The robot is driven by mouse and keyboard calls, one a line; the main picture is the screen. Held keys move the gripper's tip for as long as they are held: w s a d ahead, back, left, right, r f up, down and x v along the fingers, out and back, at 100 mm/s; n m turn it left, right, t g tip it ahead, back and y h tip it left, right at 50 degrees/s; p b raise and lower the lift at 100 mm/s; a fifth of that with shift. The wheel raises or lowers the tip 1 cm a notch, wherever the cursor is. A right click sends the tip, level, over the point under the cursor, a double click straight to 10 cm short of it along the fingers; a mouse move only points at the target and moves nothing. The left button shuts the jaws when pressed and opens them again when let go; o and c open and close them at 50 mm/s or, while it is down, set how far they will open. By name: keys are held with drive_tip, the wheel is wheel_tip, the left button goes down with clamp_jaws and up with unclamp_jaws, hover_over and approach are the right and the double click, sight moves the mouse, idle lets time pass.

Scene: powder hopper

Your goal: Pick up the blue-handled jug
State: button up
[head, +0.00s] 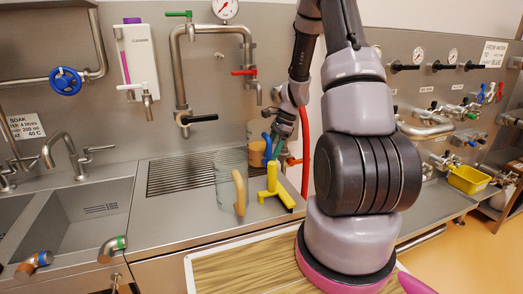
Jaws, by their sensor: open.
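The blue-handled jug (257,154) appears as an amber vessel at the back of the drainboard, with its blue handle (267,146) on the right side. My gripper (279,147) is open, pointing down close to the right of that handle. I cannot tell whether the fingers touch the handle or sit around it.
A ribbed drainboard (180,176) lies left of the jugs, beside two sinks (85,215). A steel pipe with a black lever (198,118) hangs above. A red hose (305,150) runs down behind my arm. A wooden board (235,268) lies in front.

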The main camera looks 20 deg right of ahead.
clamp_jaws()
idle(1.4)
